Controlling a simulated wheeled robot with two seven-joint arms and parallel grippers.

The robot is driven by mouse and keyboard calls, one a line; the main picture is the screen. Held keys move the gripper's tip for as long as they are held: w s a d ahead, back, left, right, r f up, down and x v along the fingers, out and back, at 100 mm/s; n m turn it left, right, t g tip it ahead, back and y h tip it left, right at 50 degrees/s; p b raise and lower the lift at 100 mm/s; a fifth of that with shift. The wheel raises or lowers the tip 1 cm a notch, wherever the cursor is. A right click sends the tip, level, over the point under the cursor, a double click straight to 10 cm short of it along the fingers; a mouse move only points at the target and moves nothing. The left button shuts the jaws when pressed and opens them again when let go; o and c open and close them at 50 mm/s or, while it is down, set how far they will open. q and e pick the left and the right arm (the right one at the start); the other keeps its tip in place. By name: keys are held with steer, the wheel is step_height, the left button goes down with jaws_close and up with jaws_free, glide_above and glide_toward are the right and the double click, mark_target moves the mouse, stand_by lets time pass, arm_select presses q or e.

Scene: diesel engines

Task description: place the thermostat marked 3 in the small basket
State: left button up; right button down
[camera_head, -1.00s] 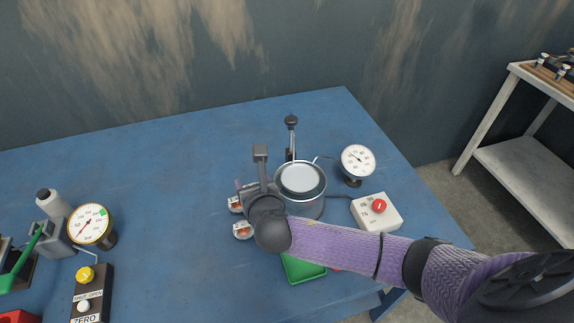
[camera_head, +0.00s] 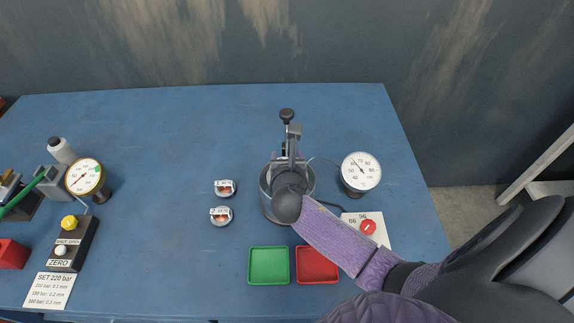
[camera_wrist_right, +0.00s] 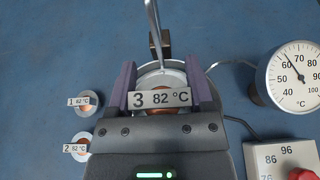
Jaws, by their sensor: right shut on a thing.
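The thermostat marked 3 (camera_wrist_right: 158,98), labelled 82 °C, sits between the purple fingers of my right gripper (camera_wrist_right: 160,76). The right gripper is shut on it. In the head view my right gripper (camera_head: 289,168) is over the round metal pot (camera_head: 266,203) and covers most of it. The pot's metal rod (camera_wrist_right: 153,25) rises behind the thermostat in the wrist view. A separate small basket cannot be made out; the inside of the pot is hidden by my gripper. Whether the thermostat touches anything below cannot be told. My left gripper is not in view.
Thermostats 1 (camera_head: 225,187) and 2 (camera_head: 221,215) lie left of the pot. A green tray (camera_head: 269,266) and a red tray (camera_head: 317,265) are in front.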

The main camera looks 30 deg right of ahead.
steer(key=shift+f, duration=0.6)
steer(key=shift+r, duration=0.2)
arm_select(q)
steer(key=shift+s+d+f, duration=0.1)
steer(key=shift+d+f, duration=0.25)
arm_select(e)
steer(key=shift+f, duration=0.15)
jaws_free()
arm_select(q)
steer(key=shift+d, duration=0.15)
